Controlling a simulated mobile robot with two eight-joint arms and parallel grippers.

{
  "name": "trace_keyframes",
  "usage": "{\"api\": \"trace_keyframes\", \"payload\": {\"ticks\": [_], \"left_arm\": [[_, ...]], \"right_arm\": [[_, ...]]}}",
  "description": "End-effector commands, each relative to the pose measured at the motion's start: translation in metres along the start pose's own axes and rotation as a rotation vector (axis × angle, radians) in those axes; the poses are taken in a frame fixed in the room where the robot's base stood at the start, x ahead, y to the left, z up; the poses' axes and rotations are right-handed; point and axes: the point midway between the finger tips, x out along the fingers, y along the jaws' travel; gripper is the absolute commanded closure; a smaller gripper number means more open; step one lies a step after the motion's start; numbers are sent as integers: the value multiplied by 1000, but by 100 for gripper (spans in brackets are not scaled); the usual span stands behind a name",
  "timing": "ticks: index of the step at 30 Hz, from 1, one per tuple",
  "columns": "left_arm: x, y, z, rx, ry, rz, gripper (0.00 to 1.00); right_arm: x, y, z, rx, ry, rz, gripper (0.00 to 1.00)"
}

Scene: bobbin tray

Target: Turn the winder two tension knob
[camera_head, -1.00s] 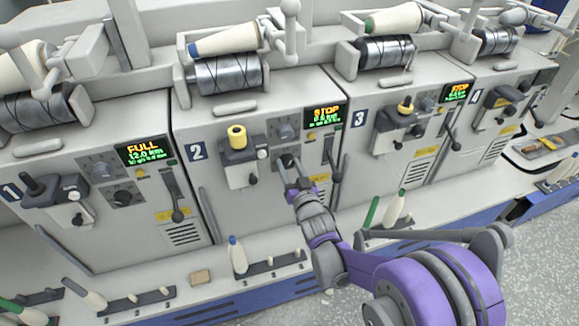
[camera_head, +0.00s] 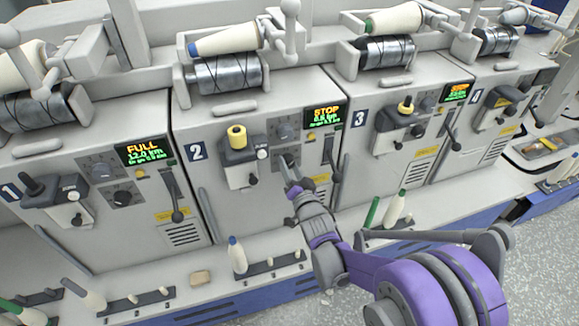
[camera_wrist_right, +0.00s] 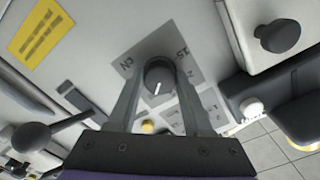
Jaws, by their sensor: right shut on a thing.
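Winder two (camera_head: 215,200) is the cabinet with the "2" label and a STOP display (camera_head: 323,117). Its dark round tension knob (camera_head: 287,161) is on the lower front panel, largely covered by my right gripper (camera_head: 289,172) in the head view. In the right wrist view the knob (camera_wrist_right: 158,80) has a white pointer line and sits between the two fingers. My right gripper (camera_wrist_right: 158,70) is shut on the knob, a finger on each side. My left gripper is not in view.
A dark lever (camera_head: 332,160) stands just right of the knob, and a bracket with a yellow spool (camera_head: 237,137) is to its left. Winder one shows FULL (camera_head: 145,152). A shelf with bobbins (camera_head: 237,255) runs below the cabinets.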

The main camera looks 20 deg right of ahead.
Motion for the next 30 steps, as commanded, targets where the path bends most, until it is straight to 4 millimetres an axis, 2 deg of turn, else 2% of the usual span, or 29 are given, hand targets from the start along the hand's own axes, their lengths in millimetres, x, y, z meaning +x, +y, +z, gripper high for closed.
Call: {"api": "trace_keyframes", "payload": {"ticks": [8,9,13,23,26,30], "left_arm": [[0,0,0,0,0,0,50],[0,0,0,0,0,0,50],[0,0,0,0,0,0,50],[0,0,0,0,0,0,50],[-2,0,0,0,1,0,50],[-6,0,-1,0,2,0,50]], "right_arm": [[0,0,0,-1,-1,1,100],[0,0,0,-1,-1,1,43],[0,0,0,-1,-1,0,20],[-3,0,0,-2,0,0,20],[-13,0,0,-2,0,0,20],[-39,-1,-1,-3,0,0,20]]}}
